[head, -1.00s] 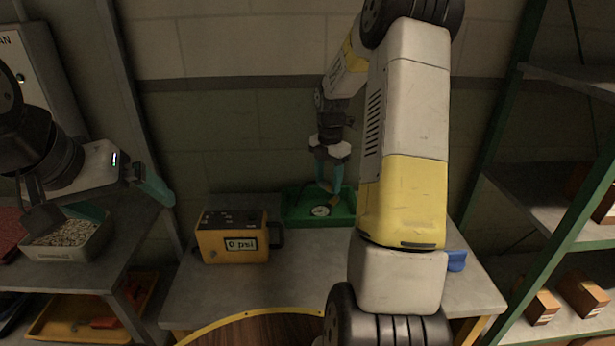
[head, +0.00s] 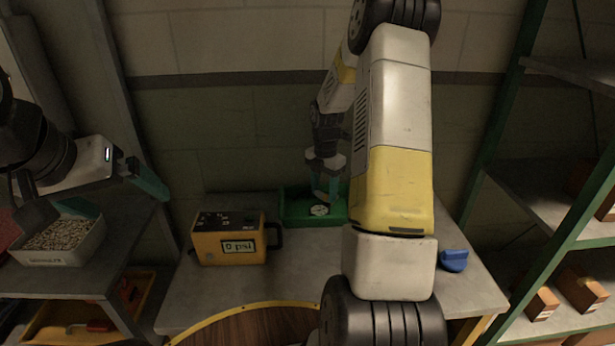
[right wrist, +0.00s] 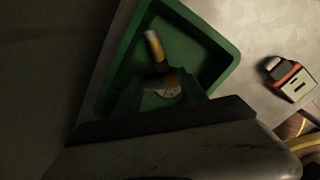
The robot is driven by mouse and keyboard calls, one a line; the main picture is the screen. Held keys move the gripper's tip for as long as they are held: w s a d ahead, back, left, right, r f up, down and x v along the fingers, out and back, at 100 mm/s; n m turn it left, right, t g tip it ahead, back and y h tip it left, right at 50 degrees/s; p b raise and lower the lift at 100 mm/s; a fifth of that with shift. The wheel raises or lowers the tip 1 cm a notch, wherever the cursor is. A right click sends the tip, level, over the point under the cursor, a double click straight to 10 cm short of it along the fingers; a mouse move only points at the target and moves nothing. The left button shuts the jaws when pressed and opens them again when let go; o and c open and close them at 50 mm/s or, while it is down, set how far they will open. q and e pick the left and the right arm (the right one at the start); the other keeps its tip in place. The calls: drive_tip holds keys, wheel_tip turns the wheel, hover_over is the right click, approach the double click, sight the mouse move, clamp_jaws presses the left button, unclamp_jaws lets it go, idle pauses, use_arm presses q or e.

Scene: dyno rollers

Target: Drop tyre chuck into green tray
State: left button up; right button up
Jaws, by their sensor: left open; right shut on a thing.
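The green tray (head: 295,221) lies at the back of the workbench, and it fills the upper middle of the right wrist view (right wrist: 221,57). My right gripper (head: 326,194) is over the tray. In the right wrist view its teal fingers (right wrist: 163,88) are shut on a brass-coloured piece with a pale end, the tyre chuck (right wrist: 154,47), held over the tray. In the head view the chuck is hard to make out. A round white-faced gauge (head: 319,210) lies in the tray below the fingers. My left gripper (head: 112,192) is open and empty at the left.
A yellow box reading 0 psi (head: 229,243) stands left of the tray. A blue object (head: 453,260) lies at the bench's right. A grey bin of pellets (head: 62,243) is under my left gripper. Shelves with boxes (head: 541,303) stand at the right.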

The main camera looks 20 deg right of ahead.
drive_tip(key=o, duration=1.5)
wheel_tip(320, 180, up, 8)
drive_tip(key=shift+f, duration=0.1)
drive_tip(key=s+a+r+m+t, duration=0.2)
drive_tip(key=s+a+r+m, duration=0.25)
drive_tip(key=r, duration=0.45)
drive_tip(key=s+a+r+m+t, duration=0.1)
drive_tip(key=s+a+r+m, duration=0.1)
drive_tip(key=s+m, duration=0.4)
drive_tip(key=s+a+r+m+t+y, duration=0.1)
drive_tip(key=s+a+r+m, duration=0.2)
drive_tip(key=s+m, duration=0.3)
drive_tip(key=s+a+r+m+t+y, duration=0.1)
drive_tip(key=s+a+r+m+t, duration=0.1)
drive_tip(key=s+m, duration=0.5)
drive_tip(key=shift+s+a+r, duration=0.35)
drive_tip(key=shift+s+a, duration=0.05)
drive_tip(key=shift+a, duration=0.25)
drive_tip(key=shift+s+a+r, duration=0.35)
drive_tip(key=shift+s+a, duration=0.05)
drive_tip(key=shift+a, duration=0.2)
